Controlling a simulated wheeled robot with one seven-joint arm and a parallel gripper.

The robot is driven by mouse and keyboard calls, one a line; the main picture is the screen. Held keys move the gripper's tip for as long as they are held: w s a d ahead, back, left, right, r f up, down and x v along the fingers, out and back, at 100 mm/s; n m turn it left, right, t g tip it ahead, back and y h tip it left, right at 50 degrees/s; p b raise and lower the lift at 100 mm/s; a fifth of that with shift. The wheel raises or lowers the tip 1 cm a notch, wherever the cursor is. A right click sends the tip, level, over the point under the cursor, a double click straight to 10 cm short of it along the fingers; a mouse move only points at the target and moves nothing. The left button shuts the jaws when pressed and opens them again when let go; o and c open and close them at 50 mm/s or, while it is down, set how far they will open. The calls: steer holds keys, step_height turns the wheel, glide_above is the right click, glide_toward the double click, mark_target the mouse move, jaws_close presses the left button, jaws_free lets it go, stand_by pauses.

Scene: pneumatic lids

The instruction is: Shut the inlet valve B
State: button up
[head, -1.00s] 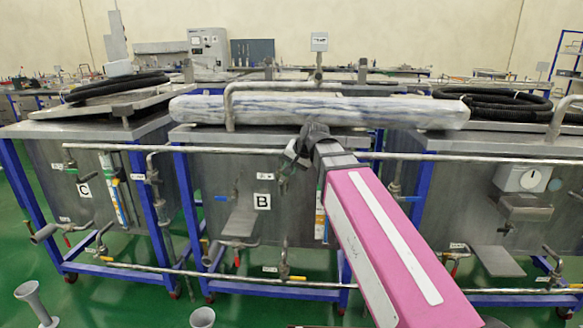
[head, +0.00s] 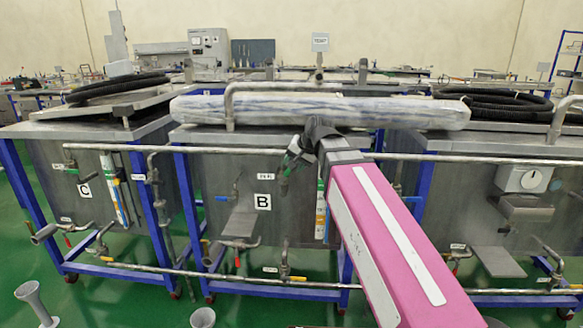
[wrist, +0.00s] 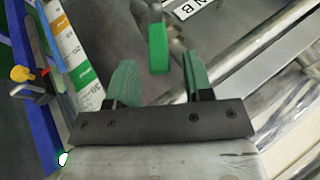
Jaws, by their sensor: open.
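The inlet valve of tank B has a green lever handle (wrist: 157,50), seen in the wrist view between and just beyond my two green fingertips. The handle appears apart from both fingers. A white label ending in "N B" (wrist: 198,8) sits beside it. My gripper (wrist: 160,72) is open and empty. In the head view my gripper (head: 291,163) is in front of tank B (head: 225,165), just below the upper pipe and right of the "B" sign (head: 263,202). There the gripper largely hides the valve.
A shiny horizontal pipe (head: 450,158) runs along the tank fronts close to my gripper. A wrapped roll (head: 390,112) lies above it. Another valve with a blue handle (head: 222,198) is left of the sign. A yellow handle (wrist: 22,74) shows at the left of the wrist view.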

steer(key=v, duration=0.8)
steer(key=shift+a, duration=0.1)
steer(key=c, duration=0.7)
steer(key=a+h, duration=0.1)
steer(key=a, duration=0.1)
steer(key=a+h, duration=0.2)
steer(key=a, duration=0.1)
steer(key=w+a+n+g+h, duration=0.1)
steer(key=a+h, duration=0.1)
steer(key=shift+w+a+r, duration=0.1)
steer(key=shift+a+r, duration=0.15)
steer(key=shift+r, duration=0.1)
jaws_close()
steer(key=s+a+r+h, duration=0.1)
steer(key=a+r+h, duration=0.35)
steer(key=a, duration=0.25)
steer(key=shift+m, duration=0.3)
steer(key=x, duration=1)
steer(key=shift+s+d+f, duration=0.1)
steer(key=shift+s+d, duration=0.05)
steer(key=shift+s, duration=0.2)
steer(key=shift+d+f, duration=0.6)
steer(key=shift+d, duration=0.25)
steer(key=shift+d+f, duration=0.55)
steer(key=shift+d, duration=0.35)
